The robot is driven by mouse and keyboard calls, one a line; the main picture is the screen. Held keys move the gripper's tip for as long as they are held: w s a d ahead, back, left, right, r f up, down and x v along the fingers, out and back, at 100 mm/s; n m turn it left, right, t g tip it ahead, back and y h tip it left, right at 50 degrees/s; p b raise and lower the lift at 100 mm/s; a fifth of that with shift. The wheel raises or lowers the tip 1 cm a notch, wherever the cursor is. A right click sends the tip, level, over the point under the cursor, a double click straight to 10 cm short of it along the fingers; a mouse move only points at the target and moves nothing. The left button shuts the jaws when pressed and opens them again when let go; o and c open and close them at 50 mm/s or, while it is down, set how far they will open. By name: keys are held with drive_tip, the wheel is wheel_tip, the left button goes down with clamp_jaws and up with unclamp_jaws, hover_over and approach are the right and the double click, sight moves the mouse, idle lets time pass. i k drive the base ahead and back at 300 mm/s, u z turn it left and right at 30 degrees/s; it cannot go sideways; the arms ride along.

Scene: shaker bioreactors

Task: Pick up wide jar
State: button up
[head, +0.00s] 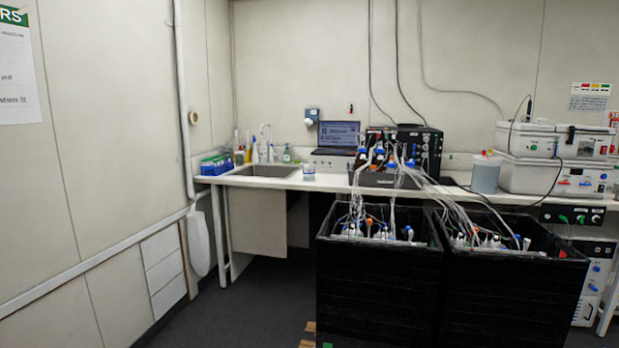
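Two things could be the wide jar, and I cannot tell which it is. A small clear jar (309,173) stands upright on the counter, just right of the sink and in front of the laptop. A wider grey-white cylinder (485,175) with a pale lid stands on the counter at the right, beside the white instrument boxes. My gripper is not in view.
Two tall black crates (378,285) filled with bottles and tubing stand before the white counter (265,182). The sink (265,170), laptop (338,136) and white instruments (556,160) are along it. The dark floor (265,305) is clear left of the crates.

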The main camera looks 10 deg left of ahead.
sight(308, 172)
drive_tip(key=u, duration=0.4)
drive_tip(key=i, duration=0.75)
drive_tip(key=u, duration=1.1)
drive_tip(key=i, duration=1.25)
drive_tip(key=u, duration=0.5)
drive_tip(key=i, duration=1.9)
drive_tip(key=z, duration=0.75)
drive_tip(key=i, duration=1.2)
drive_tip(key=z, duration=1)
drive_tip(key=i, duration=0.5)
drive_tip(key=z, duration=0.45)
